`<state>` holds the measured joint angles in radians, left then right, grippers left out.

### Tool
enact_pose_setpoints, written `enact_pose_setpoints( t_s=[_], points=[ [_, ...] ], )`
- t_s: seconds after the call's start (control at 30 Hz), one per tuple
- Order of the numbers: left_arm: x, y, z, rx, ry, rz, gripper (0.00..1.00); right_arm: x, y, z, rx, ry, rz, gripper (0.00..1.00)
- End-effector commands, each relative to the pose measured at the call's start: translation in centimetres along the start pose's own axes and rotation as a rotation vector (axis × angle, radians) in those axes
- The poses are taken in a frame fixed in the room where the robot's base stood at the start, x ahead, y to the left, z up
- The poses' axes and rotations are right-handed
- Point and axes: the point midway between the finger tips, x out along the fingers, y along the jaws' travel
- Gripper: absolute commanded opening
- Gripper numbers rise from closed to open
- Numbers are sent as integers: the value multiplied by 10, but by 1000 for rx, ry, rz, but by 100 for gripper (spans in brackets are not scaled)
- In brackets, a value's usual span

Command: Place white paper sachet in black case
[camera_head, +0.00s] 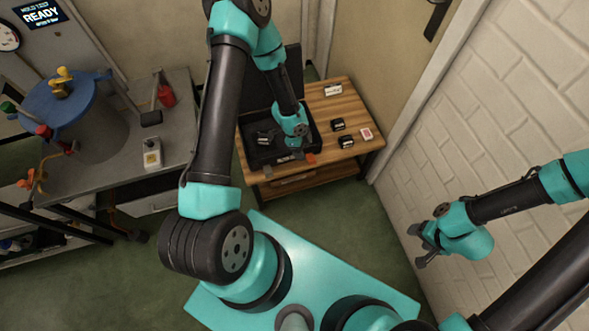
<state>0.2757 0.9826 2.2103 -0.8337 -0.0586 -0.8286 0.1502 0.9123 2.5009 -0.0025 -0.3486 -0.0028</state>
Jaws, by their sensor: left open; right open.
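The black case (256,158) stands open on the wooden table, its dark lid raised at the back. Two small pale items lie to its right: a whitish flat one (333,90) at the back and a white one with red marking (367,134) near the right edge. I cannot tell which is the white paper sachet. My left gripper (297,153) is over the right part of the case, pointing down. It is open; its fingertips are hard to make out, and it hides part of the case. My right gripper (416,246) is open and empty, beside the white brick wall, away from the table.
Two small black boxes (338,125) (346,142) lie between the case and the red-marked item. A grey workbench (110,169) at left carries a blue round top (58,103), a red-handled item (166,97) and a pale device (152,154). The wooden table's (352,107) right side has bare room.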

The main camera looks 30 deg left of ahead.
Motion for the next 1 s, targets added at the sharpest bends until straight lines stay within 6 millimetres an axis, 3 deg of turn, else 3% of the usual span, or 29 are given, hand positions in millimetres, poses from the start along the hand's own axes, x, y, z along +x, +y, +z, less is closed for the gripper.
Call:
enact_pose_setpoints(
  t_s=[0.3, 0.5, 0.63, 1.0],
  points=[
    [-16, 81, -26, -957, 49, -28, 72, 0, 0, 0, 0, 0, 0, 62],
    [-30, 118, -28, -1410, 37, -79, 72, 0, 0, 0, 0, 0, 0, 62],
    [-33, 127, -27, -1521, 33, -98, 72, 0, 0, 0, 0, 0, 0, 62],
    [-33, 128, -27, -1530, 33, -99, 72, 0, 0, 0, 0, 0, 0, 62]
  ],
)
